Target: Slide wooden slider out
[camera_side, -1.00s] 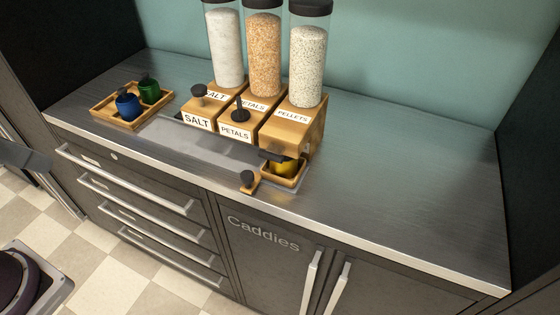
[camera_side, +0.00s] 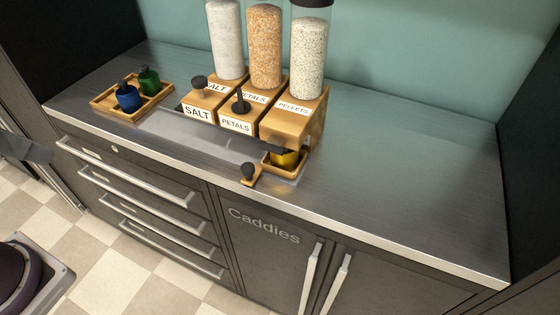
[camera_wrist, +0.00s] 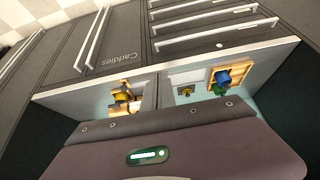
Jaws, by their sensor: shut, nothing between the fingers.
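Three wooden dispensers under clear tubes stand on the metal counter in the side view: salt (camera_side: 198,112), petals (camera_side: 238,124) and pellets (camera_side: 283,131). The salt knob (camera_side: 199,82) and the petals knob (camera_side: 241,103) stand on their blocks. A wooden slider (camera_side: 251,181) with a dark knob (camera_side: 248,171) sticks out at the front, by the counter edge. To its right, a yellow jar (camera_side: 284,159) with a dark top sits in a small wooden tray (camera_side: 301,168) below the pellets block. My gripper's fingers are not visible in either view.
At the left, a wooden tray (camera_side: 101,102) holds a blue bottle (camera_side: 127,97) and a green bottle (camera_side: 149,81). They also show in the wrist view, blue (camera_wrist: 224,77) and green (camera_wrist: 219,90). The right side of the counter (camera_side: 400,190) is clear. Drawers and doors are below.

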